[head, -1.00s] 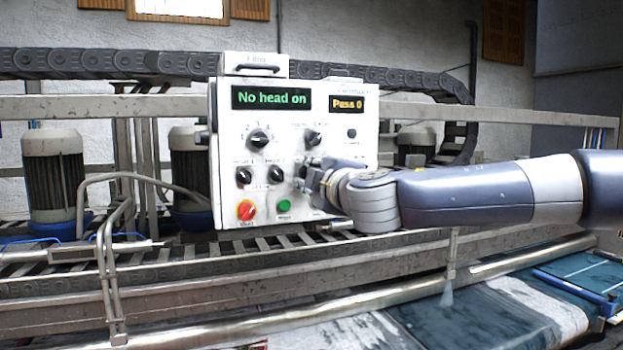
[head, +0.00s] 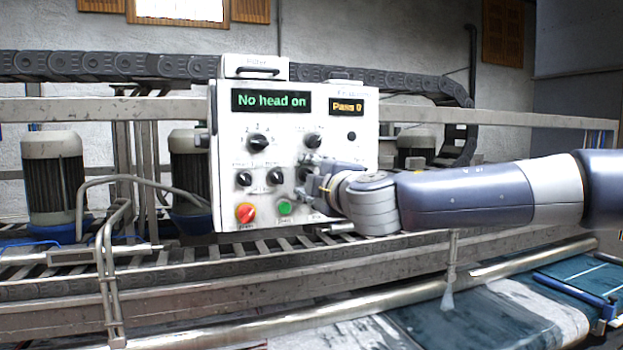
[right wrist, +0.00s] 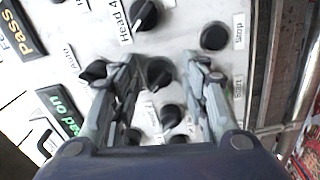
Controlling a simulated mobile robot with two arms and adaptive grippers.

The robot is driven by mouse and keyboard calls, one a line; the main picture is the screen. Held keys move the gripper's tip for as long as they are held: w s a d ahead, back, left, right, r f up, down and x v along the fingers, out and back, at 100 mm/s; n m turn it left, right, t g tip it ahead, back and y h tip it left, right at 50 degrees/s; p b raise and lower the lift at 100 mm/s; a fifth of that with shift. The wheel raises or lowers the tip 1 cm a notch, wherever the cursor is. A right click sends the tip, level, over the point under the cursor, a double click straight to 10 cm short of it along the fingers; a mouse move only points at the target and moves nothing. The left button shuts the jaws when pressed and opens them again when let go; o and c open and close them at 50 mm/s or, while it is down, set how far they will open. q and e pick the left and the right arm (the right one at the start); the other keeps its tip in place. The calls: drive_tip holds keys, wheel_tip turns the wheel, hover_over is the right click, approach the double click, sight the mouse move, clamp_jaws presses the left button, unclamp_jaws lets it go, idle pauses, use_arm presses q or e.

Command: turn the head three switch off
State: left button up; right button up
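The white control panel (head: 230,205) stands upright in the head view; its green display (head: 271,100) reads "No head on". Black knobs for head one (head: 244,179) and head two (head: 275,177) sit in its lower row. My right gripper (head: 313,186) is at the panel, partly covering the third knob of that row. In the right wrist view my right gripper (right wrist: 163,64) has its fingers apart, with a black knob (right wrist: 157,74), seemingly head three, between them. Contact cannot be told. The knob labelled Head 4 (right wrist: 144,14) lies just beyond. My left gripper is not in view.
A red knob (head: 245,213) and a green button (head: 284,208) are below the head knobs. Another display (head: 346,107) reads "Pass 0". A black button by the Stop label (right wrist: 214,36) is near my right finger. A metal rail (head: 180,287) runs in front.

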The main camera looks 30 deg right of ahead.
drive_tip(key=v, duration=1.2)
drive_tip(key=shift+d, duration=0.1)
idle(0.4)
